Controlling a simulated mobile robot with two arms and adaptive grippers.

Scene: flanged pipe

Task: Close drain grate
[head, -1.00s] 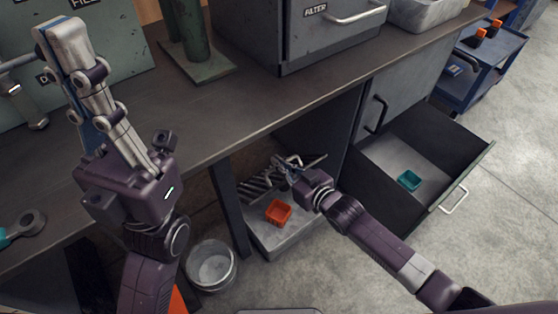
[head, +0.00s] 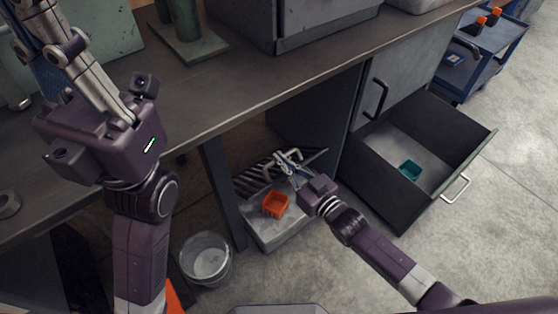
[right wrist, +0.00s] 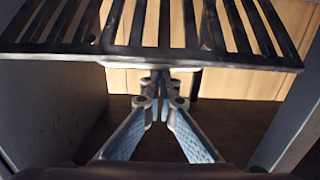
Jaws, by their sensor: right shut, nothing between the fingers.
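The drain grate (head: 251,181) is a dark slatted panel under the bench, raised at a tilt behind a grey basin (head: 284,230). In the right wrist view the grate (right wrist: 230,58) spans the top of the picture, its front bar running across. My right gripper (head: 290,160) is shut and empty at the grate. In the wrist view its fingertips (right wrist: 161,78) meet just below the middle of the front bar; I cannot tell whether they touch it. My left gripper (head: 38,22) is above the bench at the upper left, its tips cut off, so its opening is unclear.
An orange box (head: 275,204) sits in the basin. A metal bucket (head: 205,258) stands left of it beside a bench leg (head: 222,190). An open drawer (head: 400,203) with a teal box (head: 410,170) juts out at the right. The bench top (head: 210,100) is clear at its front.

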